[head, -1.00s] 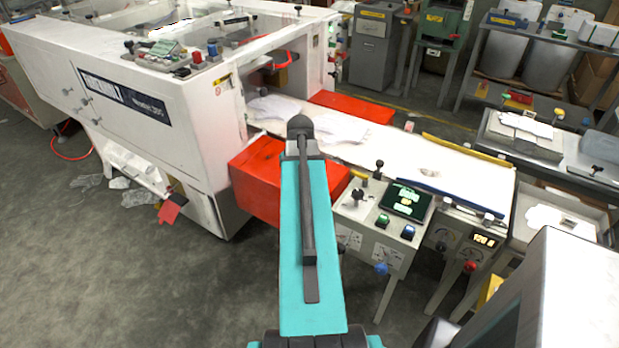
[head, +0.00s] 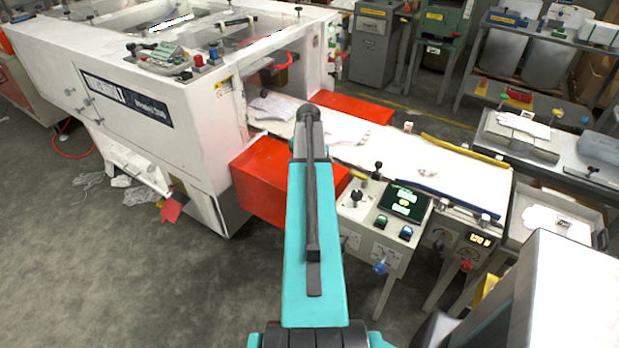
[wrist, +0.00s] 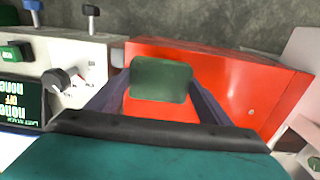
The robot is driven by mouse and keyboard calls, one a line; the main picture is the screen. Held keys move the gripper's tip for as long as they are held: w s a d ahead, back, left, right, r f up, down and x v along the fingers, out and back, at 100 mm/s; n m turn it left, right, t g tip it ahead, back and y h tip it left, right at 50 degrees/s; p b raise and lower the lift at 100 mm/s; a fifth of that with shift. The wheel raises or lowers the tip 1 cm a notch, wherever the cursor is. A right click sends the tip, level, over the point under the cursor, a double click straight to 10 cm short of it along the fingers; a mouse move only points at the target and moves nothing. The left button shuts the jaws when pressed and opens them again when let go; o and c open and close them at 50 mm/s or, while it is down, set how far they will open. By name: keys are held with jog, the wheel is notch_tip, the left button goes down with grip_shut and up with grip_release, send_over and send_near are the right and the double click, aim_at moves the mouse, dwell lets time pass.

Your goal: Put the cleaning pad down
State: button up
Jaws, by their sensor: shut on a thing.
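The cleaning pad, a dark green block (wrist: 161,80), sits between the two fingers of my gripper (wrist: 160,92) in the wrist view. The gripper is shut on it. The pad is over the red box (wrist: 275,85), apparently above its top; whether it touches the box cannot be told. In the head view my teal arm hides the gripper and the pad.
The red box (head: 270,180) stands beside the white machine (head: 160,110). Right of it is a control panel (head: 375,225) with knobs and a screen. A white conveyor bed (head: 400,155) with a pale glove-like sheet lies behind. Bare floor (head: 130,270) is at front left.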

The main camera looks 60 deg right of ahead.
jog(key=shift+w+d, duration=0.3)
jog(key=shift+d, duration=0.5)
jog(key=shift+f, duration=0.15)
jog(key=shift+f+p, duration=1)
jog(key=shift+f, duration=0.7)
jog(key=shift+f, duration=0.1)
jog(key=o, duration=1)
jog(key=shift+r, duration=0.25)
jog(key=shift+r+b, duration=1.9)
jog(key=shift+r, duration=4)
